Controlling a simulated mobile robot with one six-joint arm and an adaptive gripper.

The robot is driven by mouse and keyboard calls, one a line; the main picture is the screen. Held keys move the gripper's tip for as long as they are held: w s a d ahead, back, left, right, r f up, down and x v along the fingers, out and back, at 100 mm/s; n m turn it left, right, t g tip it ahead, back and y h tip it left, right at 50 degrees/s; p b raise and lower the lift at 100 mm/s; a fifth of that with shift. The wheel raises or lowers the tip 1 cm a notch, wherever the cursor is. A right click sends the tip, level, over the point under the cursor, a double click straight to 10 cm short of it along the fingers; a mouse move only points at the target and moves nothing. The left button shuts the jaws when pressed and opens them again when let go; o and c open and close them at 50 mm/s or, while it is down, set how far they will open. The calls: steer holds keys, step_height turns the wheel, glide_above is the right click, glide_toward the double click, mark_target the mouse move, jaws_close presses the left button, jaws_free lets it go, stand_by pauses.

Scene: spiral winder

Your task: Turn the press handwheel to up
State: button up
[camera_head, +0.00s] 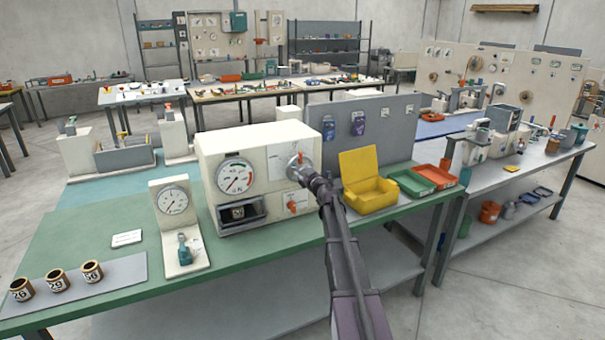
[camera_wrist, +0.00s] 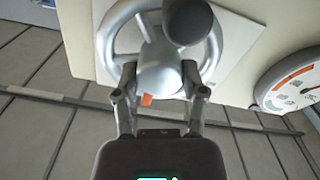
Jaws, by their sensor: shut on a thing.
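The press (camera_head: 215,150) is a cream box on the green bench, with a round dial gauge (camera_head: 236,177) on its front. Its grey handwheel (camera_head: 293,160) is on the front's upper right, with an orange mark by it; my gripper partly hides it in the head view. In the wrist view the silver handwheel (camera_wrist: 107,36) shows its rim, spokes, central hub and a dark round knob (camera_wrist: 188,20). My gripper (camera_wrist: 158,76) is shut on the handwheel, a finger on each side of its hub. A small orange piece (camera_wrist: 147,99) shows between the fingers.
An orange lever (camera_head: 292,206) is on the press front below the handwheel. A yellow open box (camera_head: 368,190) and green and red trays (camera_head: 433,175) stand to the right. A smaller gauge stand (camera_head: 172,200) is to the left. A grey panel rises behind.

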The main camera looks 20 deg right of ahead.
steer(key=o, duration=1.1)
steer(key=shift+o, duration=0.2)
steer(key=s, duration=1.2)
steer(key=shift+d, duration=0.2)
